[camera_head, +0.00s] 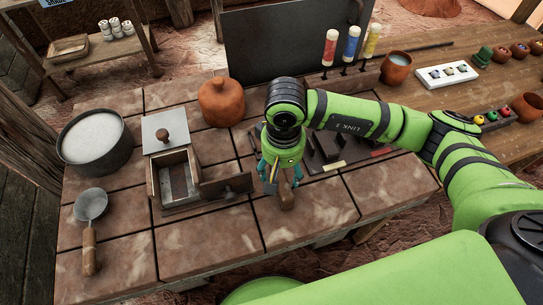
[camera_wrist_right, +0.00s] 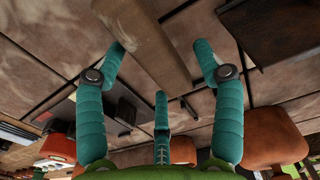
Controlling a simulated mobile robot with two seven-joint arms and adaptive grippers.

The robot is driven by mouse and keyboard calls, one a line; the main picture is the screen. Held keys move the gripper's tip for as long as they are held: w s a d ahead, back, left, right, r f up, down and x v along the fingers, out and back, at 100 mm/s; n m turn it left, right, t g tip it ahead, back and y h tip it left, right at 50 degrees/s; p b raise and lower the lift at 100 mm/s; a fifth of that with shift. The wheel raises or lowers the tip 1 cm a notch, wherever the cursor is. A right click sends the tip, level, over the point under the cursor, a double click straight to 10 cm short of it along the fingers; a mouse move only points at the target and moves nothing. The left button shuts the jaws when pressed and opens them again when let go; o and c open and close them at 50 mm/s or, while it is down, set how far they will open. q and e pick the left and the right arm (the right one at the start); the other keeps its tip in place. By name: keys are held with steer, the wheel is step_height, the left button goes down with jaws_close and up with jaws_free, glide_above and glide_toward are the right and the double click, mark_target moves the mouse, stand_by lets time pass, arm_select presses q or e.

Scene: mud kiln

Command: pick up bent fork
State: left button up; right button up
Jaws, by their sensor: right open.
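A wooden handle (camera_wrist_right: 148,38), seemingly that of the bent fork, lies on the stone tiles; it also shows in the head view (camera_head: 287,197). In the right wrist view it slants between the teal fingertips of my right gripper (camera_wrist_right: 160,60). That gripper (camera_head: 280,176) is open above the handle, with its fingers apart on either side. No grip on it is visible. The handle's head end is largely hidden by the gripper, so I cannot make out any tines or bend. My left gripper is in neither view.
An orange jar (camera_head: 221,101) stands behind. Dark blocks (camera_head: 325,148) sit close to the right.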

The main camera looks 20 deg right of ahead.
steer(key=shift+w+f, duration=0.15)
steer(key=shift+f, duration=0.1)
steer(key=c, duration=1.1)
jaws_close()
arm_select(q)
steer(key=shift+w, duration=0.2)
arm_select(e)
steer(key=shift+r, duration=0.1)
